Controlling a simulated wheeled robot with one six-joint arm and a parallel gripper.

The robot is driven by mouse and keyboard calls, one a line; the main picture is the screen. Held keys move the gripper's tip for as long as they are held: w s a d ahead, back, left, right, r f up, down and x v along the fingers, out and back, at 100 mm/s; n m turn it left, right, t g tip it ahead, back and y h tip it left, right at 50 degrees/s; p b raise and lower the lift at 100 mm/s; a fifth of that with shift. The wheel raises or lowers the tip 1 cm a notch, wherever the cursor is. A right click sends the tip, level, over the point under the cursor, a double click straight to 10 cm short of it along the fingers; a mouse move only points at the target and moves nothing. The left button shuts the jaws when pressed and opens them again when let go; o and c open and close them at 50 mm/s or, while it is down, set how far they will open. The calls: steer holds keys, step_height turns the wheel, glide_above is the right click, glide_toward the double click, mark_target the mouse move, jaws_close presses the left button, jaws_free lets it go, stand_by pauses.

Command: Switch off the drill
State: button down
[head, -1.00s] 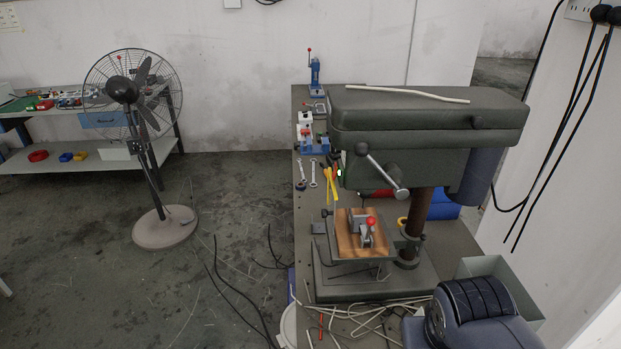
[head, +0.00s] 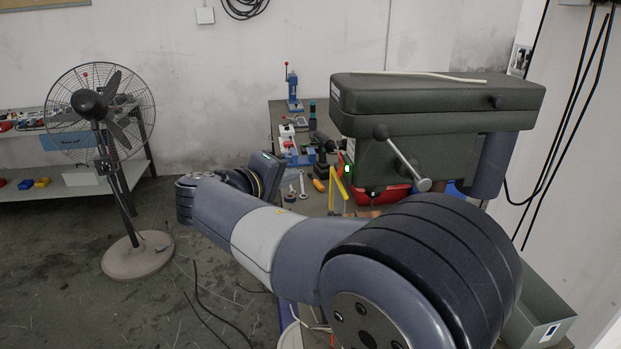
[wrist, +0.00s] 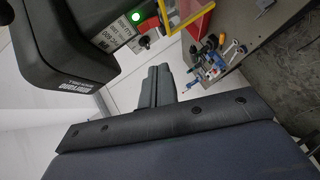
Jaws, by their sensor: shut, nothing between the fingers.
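The drill is a grey-green bench drill press (head: 435,105) on the workbench at the right of the head view. In the wrist view its dark housing (wrist: 75,40) fills the upper left. A labelled panel on it carries a lit green lamp (wrist: 136,17) and a small black toggle switch (wrist: 144,42) beside it. My gripper (wrist: 157,72) is shut and empty, with its fingertips pointing toward the panel, a short way below the switch in the picture and apparently apart from it. The switch's exact position cannot be told.
The drill's lever handle (head: 402,160) juts out at the front. Small tools (wrist: 212,60) lie on the bench. A fan (head: 103,110) stands at the left, with open floor between.

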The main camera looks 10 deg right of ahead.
steer(key=shift+w+a+r, duration=0.15)
steer(key=shift+a, duration=0.2)
steer(key=p, duration=0.3)
glide_toward(340, 168)
steer(key=shift+w+a+f+x, duration=0.25)
steer(key=shift+a+f+x, duration=0.15)
steer(key=shift+x, duration=2.85)
